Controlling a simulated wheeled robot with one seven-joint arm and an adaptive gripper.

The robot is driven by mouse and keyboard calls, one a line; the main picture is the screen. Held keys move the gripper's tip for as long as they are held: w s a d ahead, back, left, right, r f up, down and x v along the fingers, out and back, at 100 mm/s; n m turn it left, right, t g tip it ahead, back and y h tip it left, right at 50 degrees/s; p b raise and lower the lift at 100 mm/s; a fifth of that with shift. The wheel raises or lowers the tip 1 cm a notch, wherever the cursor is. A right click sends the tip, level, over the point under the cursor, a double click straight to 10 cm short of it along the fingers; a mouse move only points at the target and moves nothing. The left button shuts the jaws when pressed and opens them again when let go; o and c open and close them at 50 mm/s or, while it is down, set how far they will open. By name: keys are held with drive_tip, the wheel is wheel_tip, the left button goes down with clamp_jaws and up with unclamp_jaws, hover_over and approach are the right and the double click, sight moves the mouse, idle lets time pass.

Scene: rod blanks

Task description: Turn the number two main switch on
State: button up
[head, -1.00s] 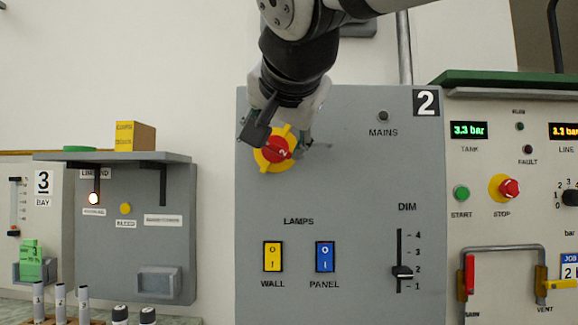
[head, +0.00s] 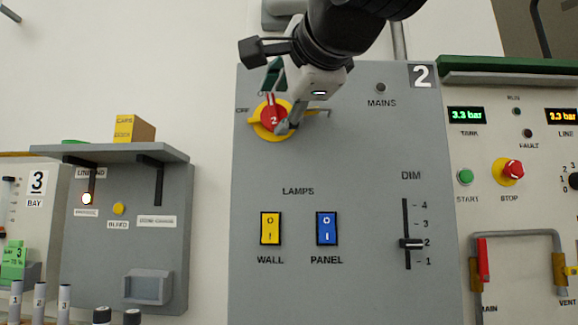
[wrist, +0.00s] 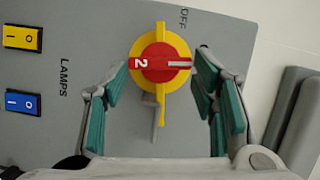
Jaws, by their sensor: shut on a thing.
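The number two main switch is a red round knob marked 2 (head: 272,118) on a yellow plate, at the upper left of the grey panel. Its bar and white mark point up the panel; the OFF label is left of it. In the wrist view the knob (wrist: 150,75) sits between the green-padded fingertips. My gripper (head: 278,103) is shut on the knob, with fingers above and below it in the head view; it also shows in the wrist view (wrist: 161,66). Another label above the knob is mostly hidden. The MAINS lamp (head: 380,88) looks dark.
Below are the yellow WALL rocker (head: 270,229), blue PANEL rocker (head: 326,229) and DIM slider (head: 411,244). A grey tab (wrist: 151,113) sticks out beside the knob. A shelf with a yellow box (head: 134,129) is left; a STOP button (head: 513,169) is right.

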drive_tip(key=shift+f+m+t+b, duration=0.15)
drive_tip(key=shift+m+t+b, duration=0.25)
drive_tip(key=shift+m+b, duration=0.3)
drive_tip(key=shift+y, duration=0.3)
drive_tip(key=o, duration=1.7)
drive_tip(key=v, duration=1.2)
